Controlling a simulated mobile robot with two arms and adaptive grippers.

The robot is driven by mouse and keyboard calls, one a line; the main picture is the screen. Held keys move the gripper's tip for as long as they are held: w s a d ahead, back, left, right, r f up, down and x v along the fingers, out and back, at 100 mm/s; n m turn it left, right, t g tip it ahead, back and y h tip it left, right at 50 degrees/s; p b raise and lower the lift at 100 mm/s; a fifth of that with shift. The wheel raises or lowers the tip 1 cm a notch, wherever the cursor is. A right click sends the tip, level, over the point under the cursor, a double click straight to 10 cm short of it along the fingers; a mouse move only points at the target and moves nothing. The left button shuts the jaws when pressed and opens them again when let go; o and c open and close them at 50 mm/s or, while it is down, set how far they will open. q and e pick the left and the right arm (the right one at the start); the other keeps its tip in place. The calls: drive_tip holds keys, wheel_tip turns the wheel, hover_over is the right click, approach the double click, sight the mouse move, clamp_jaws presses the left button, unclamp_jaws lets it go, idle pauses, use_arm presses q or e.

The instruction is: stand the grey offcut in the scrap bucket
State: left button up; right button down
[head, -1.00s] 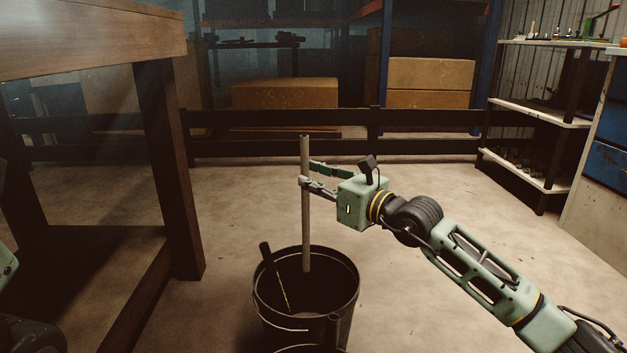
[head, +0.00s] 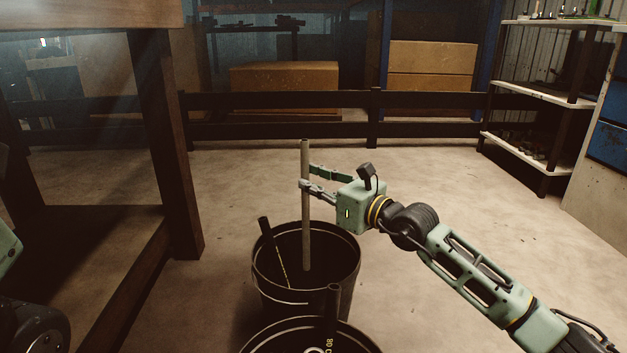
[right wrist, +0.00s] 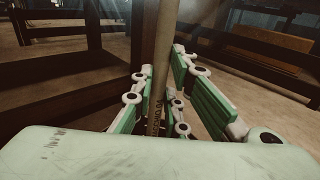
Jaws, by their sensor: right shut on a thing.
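The grey offcut (head: 305,215) is a long thin rod, close to upright. My right gripper (head: 306,184) is shut on its upper part, with a short length standing above the fingers. In the right wrist view the offcut (right wrist: 165,45) runs between the gripper's fingers (right wrist: 155,103). A dark bucket (head: 308,300) stands on the floor below. The offcut's lower end shows inside its mouth, against the dark inner wall. I cannot tell whether it touches the bottom. A black hose piece with yellow marking (head: 270,245) leans inside this bucket on the left. My left gripper is not in view.
A second dark bucket (head: 262,342) with a black hose piece (head: 332,308) stands nearer, at the bottom edge. A wooden bench leg (head: 168,150) rises on the left. A low dark rail (head: 430,131) crosses behind. Floor to the right is open.

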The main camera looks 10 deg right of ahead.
sight(308, 220)
drive_tip(key=shift+f+b, duration=1.8)
drive_tip(key=shift+f, duration=3.2)
drive_tip(key=c, duration=1.7)
unclamp_jaws()
drive_tip(key=shift+o, duration=0.2)
drive_tip(key=v, duration=1.2)
